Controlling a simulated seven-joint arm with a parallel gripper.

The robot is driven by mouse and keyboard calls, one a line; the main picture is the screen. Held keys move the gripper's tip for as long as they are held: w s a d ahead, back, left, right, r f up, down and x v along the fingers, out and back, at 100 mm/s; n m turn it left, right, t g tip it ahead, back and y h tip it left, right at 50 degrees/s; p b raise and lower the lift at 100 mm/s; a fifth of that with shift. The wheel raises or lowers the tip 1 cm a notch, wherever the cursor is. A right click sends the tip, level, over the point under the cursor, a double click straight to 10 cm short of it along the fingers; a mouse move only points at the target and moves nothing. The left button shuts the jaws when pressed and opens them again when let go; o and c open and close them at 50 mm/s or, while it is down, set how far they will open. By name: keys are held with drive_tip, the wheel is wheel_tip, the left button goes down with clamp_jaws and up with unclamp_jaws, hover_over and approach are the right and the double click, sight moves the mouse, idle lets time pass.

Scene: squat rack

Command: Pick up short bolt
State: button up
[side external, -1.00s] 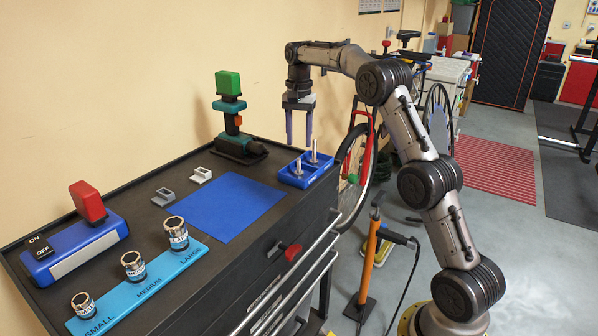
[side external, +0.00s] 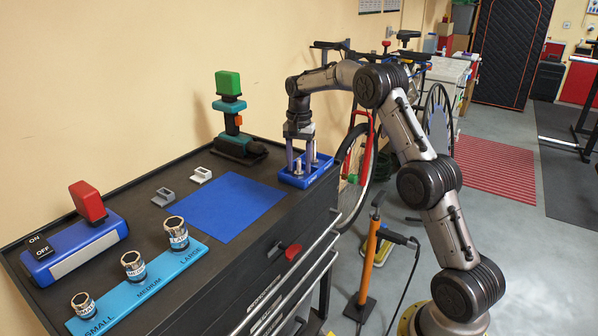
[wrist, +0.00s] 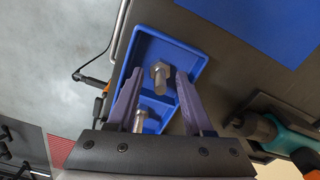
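A blue two-compartment tray (side external: 291,180) holds two upright silver bolts. The shorter bolt (side external: 297,167) is in the compartment nearer the blue mat, and the taller one (side external: 314,153) is in the other. My gripper (side external: 299,166) points down over the tray, its fingers open on either side of the shorter bolt. In the wrist view, a hex-headed bolt (wrist: 160,73) shows between the fingertips (wrist: 159,75), with gaps on both sides. The other bolt (wrist: 140,120) is closer to the palm, beside the left finger and partly hidden.
The tray is on the black cabinet top near its far right edge. A blue mat (side external: 229,206) lies bare beside it. A green-topped tool (side external: 232,120) stands behind, and two small grey holders (side external: 200,176) (side external: 163,197) are left of the mat.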

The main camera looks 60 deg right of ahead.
clamp_jaws()
drive_tip(key=shift+r, duration=0.2)
